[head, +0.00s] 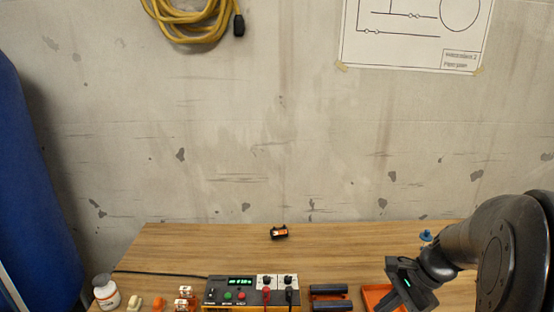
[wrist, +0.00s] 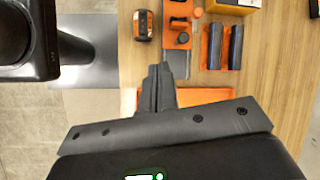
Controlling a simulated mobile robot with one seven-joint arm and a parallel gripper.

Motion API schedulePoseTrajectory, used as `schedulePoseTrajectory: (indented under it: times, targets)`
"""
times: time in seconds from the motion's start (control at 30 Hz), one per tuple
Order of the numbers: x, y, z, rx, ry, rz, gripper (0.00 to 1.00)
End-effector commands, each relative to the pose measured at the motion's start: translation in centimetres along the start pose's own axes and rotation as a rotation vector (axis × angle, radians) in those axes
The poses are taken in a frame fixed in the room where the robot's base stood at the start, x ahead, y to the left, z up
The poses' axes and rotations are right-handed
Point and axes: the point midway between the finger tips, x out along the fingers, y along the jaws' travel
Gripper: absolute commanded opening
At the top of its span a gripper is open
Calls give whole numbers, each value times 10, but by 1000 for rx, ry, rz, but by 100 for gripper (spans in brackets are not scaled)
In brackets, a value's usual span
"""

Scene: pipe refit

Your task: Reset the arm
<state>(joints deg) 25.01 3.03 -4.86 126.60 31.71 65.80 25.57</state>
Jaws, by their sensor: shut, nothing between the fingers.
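My gripper (wrist: 160,72) is shut and empty, its two fingers together in the middle of the wrist view. In the head view my gripper (head: 402,288) is at the lower right, over the orange tray (head: 372,294), partly hiding it. My arm reaches in from the right edge, bent down toward the bench. In the wrist view the orange tray (wrist: 208,96) lies beyond the fingers, partly covered by them.
A blue knob-like thing (head: 426,236) is near my arm. The bench's back left is clear.

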Motion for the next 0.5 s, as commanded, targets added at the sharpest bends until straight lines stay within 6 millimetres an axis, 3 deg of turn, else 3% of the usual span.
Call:
schedulePoseTrajectory:
  times: [0.03, 0.2, 0.5]
  targets:
    - [-4, 1, 16, -83, 36, 12, 0]
    - [-14, 10, 56, -345, 155, 55, 0]
    - [-32, 34, 114, -804, 373, 122, 0]
